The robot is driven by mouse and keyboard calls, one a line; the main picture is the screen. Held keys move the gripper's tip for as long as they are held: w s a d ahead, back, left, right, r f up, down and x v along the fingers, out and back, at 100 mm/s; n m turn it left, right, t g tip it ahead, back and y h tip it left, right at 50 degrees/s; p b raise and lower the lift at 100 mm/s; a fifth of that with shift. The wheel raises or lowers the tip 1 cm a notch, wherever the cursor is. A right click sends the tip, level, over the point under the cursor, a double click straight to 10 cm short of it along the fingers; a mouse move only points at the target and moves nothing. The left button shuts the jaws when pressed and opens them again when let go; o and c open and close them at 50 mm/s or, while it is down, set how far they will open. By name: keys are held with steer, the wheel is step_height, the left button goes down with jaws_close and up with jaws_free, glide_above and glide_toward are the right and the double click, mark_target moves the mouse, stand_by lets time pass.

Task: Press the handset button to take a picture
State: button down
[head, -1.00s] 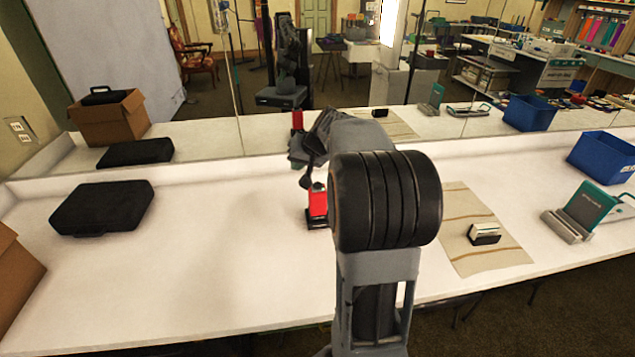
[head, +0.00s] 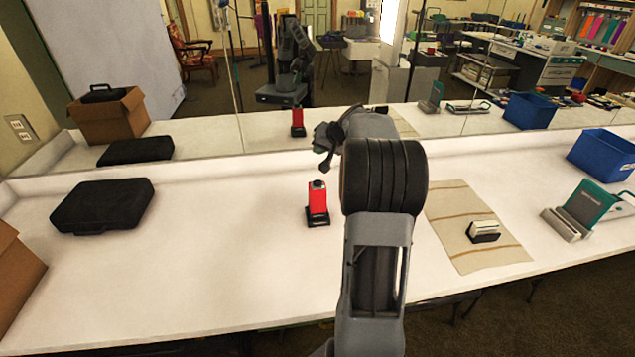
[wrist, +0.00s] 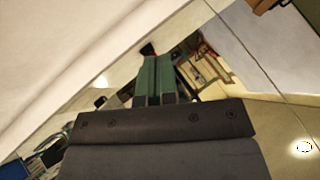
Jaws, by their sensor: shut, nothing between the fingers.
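A red handset (head: 317,203) stands upright in a black base on the white counter in the head view, with a dark top end. My gripper (head: 324,162) is raised above the handset's top in that view, with a visible gap between them. In the wrist view my gripper (wrist: 151,62) shows two green fingers close together, with nothing held. A small red and dark patch shows just past the fingertips there; I cannot tell whether it is the handset or its reflection. The button is too small to make out surely.
A mirror behind the counter (head: 230,285) reflects the handset and room. A black case (head: 103,205) and cardboard box (head: 15,275) are left. A striped cloth (head: 462,212) with a card holder (head: 484,232), a teal-grey device (head: 580,210) and a blue bin (head: 603,156) are right.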

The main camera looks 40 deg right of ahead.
steer(key=b, duration=0.5)
glide_above(319, 181)
step_height(319, 181, down, 8)
steer(key=shift+r, duration=0.2)
steer(key=shift+f+b, duration=0.45)
steer(key=shift+b, duration=0.2)
steer(key=shift+f+b, duration=0.85)
steer(key=shift+b, duration=0.3)
stand_by(1.7)
steer(key=shift+r, duration=0.2)
stand_by(0.3)
steer(key=shift+r+p, duration=0.4)
steer(key=shift+r, duration=0.25)
steer(key=shift+r, duration=0.15)
steer(key=shift+r+p, duration=1.55)
steer(key=shift+r, duration=0.8)
